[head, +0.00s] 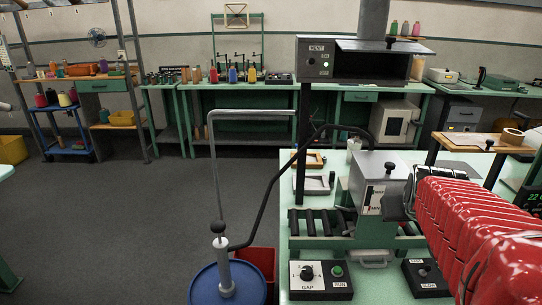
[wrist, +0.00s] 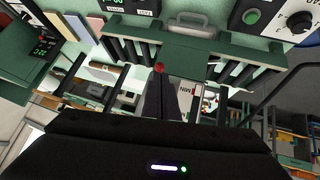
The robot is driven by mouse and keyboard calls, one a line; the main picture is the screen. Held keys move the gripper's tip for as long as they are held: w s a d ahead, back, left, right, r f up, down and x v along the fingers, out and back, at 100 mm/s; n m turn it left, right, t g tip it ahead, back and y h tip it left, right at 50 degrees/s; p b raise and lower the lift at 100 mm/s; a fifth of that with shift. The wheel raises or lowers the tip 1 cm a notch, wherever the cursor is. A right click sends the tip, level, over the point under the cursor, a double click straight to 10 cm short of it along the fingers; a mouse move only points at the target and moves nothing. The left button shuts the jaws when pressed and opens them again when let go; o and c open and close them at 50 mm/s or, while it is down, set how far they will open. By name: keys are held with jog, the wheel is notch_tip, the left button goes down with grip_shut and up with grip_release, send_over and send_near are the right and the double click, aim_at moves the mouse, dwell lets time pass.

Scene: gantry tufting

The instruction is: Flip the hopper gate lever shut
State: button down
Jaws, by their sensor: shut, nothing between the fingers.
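The hopper (head: 378,180) is a grey metal box with a black knob on its lid and a white label, on the green machine at right. In the wrist view part of its label (wrist: 196,98) shows beside my fingers. A small red knob (wrist: 159,68) shows just beyond my fingertips; it may be the gate lever's end, but its arm and position are hidden. My gripper (wrist: 160,90) is shut and empty, close to the red knob; I cannot tell whether they touch. In the head view my gripper is mostly hidden at the hopper's right side, behind my red-sleeved arm.
A GAP/RUN control box (head: 321,279) and a smaller SLOW box (head: 426,277) stand at the table's front. A black roller row (head: 318,221) lies left of the hopper. A vent hood (head: 352,66) hangs above. A blue drum (head: 228,284) stands left; floor beyond is clear.

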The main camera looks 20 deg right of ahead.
jog(key=s+a+r, duration=0.7)
jog(key=s+a, duration=0.1)
jog(key=shift+s, duration=0.15)
dwell(0.8)
dwell(0.5)
jog(key=a+f+n+y, duration=0.1)
jog(key=a+f, duration=0.2)
jog(key=a, duration=0.4)
jog(key=a+f+n+y, duration=0.2)
jog(key=a+f, duration=0.2)
jog(key=a, duration=0.3)
jog(key=s+a+f+n+g+y, duration=0.1)
jog(key=a+f+y, duration=0.1)
jog(key=a+f, duration=0.2)
jog(key=a, duration=0.3)
